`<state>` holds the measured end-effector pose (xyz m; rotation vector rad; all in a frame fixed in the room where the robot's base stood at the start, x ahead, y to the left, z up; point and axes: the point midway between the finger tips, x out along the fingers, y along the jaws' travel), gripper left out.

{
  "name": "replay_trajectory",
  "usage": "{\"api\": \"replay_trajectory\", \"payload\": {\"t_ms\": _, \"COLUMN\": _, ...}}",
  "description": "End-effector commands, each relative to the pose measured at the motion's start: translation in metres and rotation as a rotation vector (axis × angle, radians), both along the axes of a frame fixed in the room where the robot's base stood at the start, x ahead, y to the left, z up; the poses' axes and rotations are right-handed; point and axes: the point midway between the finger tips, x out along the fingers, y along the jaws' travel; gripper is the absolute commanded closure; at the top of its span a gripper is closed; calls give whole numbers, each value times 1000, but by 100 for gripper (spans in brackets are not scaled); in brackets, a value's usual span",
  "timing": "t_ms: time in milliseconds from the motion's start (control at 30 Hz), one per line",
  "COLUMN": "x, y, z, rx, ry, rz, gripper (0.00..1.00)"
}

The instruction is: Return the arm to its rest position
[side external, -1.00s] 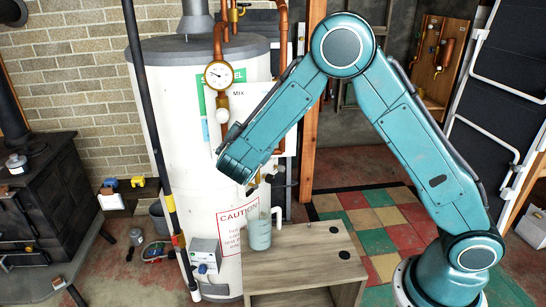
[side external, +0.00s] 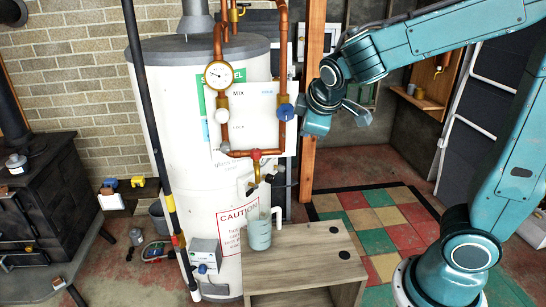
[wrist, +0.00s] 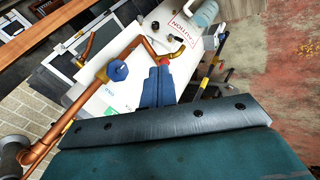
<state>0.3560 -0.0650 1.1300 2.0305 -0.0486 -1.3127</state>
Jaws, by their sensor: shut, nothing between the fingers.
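My gripper (wrist: 159,72) shows in the wrist view as two blue fingers held together, with nothing between them. They lie across the picture of the white pipe panel. In the side external view my teal arm reaches in from the upper right. Its wrist end hangs in the air just right of the blue valve knob (side external: 285,112), with a visible gap between them. The fingers cannot be clearly made out in that view. The blue knob also shows in the wrist view (wrist: 118,70), left of the fingers.
A white tank (side external: 180,130) with copper pipes and a gauge (side external: 218,75) stands left of my wrist. A jug (side external: 260,233) stands upright on a wooden bench (side external: 300,260) below. A timber post (side external: 308,170) is behind my wrist. Open checkered floor lies right of the bench.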

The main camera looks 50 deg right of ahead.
Motion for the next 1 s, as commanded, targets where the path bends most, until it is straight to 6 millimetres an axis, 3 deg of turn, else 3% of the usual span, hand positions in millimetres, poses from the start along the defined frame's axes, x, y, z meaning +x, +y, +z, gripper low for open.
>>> {"api": "replay_trajectory", "payload": {"t_ms": 333, "x": -72, "y": 23, "z": 16, "rx": 314, "ry": -65, "rz": -154, "gripper": 100}}
{"api": "replay_trajectory", "payload": {"t_ms": 700, "x": -148, "y": 53, "z": 18, "rx": 566, "ry": -75, "rz": -288, "gripper": 100}}
{"api": "replay_trajectory", "payload": {"t_ms": 1000, "x": -176, "y": 65, "z": 14, "rx": 638, "ry": -66, "rz": -337, "gripper": 100}}
